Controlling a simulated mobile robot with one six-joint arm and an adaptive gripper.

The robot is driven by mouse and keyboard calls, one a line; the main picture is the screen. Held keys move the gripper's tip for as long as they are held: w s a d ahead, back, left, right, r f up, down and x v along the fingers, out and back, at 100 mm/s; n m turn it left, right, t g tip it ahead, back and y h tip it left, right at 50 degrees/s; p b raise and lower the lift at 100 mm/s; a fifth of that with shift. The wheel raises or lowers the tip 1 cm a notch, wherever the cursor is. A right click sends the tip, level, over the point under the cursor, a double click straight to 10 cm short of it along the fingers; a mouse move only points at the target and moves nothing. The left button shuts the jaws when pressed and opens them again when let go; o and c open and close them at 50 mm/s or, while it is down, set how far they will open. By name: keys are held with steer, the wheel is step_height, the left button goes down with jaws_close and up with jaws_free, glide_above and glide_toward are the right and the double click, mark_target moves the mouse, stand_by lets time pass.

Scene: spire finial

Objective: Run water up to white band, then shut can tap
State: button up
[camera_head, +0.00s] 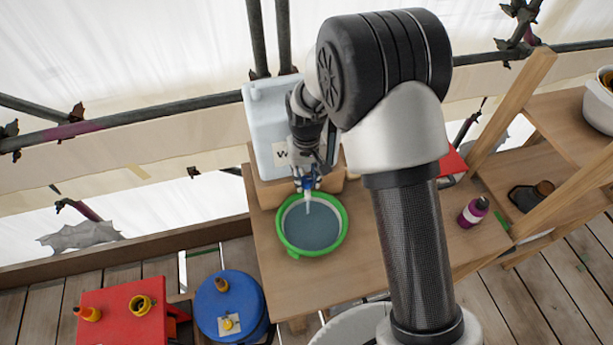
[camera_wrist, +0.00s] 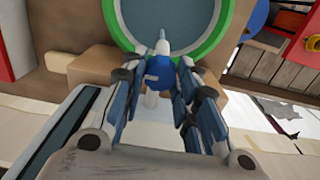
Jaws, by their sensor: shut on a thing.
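The white water can (camera_head: 262,120) stands on a wooden block at the back of the table, with a partly hidden label. Its blue tap (camera_wrist: 158,68) is between the fingers of my gripper (camera_wrist: 158,82), which is shut on it. In the head view my gripper (camera_head: 308,178) is in front of the can. The white spout (camera_head: 308,202) points over the green basin (camera_head: 339,244). Blue-grey water (camera_head: 312,230) lies in the basin, with a pale band along the wall above part of it. I cannot tell whether water is running.
The basin stands on a wooden table (camera_head: 390,250). A purple bottle (camera_head: 473,212) stands at its right. A blue drum (camera_head: 230,305) and a red box (camera_head: 120,318) are at the lower left. Wooden shelving (camera_head: 560,140) is at the right.

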steer(key=shift+n, duration=0.3)
steer(key=n, duration=0.3)
steer(key=shift+n, duration=0.3)
steer(key=n, duration=0.4)
steer(key=shift+n, duration=0.3)
steer(key=n, duration=0.8)
steer(key=shift+n, duration=0.3)
steer(key=o, duration=1.1)
